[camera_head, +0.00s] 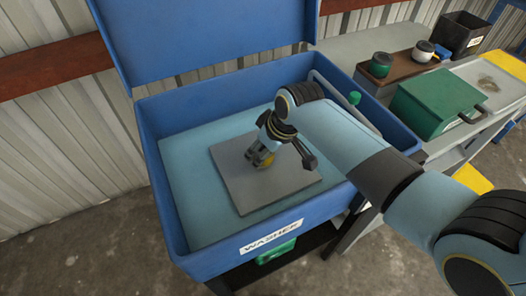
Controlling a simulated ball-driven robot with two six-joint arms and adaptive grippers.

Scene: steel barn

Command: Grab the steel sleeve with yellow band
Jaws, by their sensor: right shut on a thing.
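The steel sleeve with yellow band (264,161) is in the blue washer (190,255), at the grey square plate (285,183) in its basin. Only a bit of its yellow shows below my gripper; the rest is hidden. My right gripper (258,156) reaches down over the plate and is shut on the sleeve. I cannot tell whether the sleeve touches the plate. My left gripper is not in view.
The washer's raised lid (205,40) stands behind the basin, and its walls surround the plate. To the right are a green box (437,102), a brown board (400,68) with small jars, and a black bin (462,35). The basin's left side is clear.

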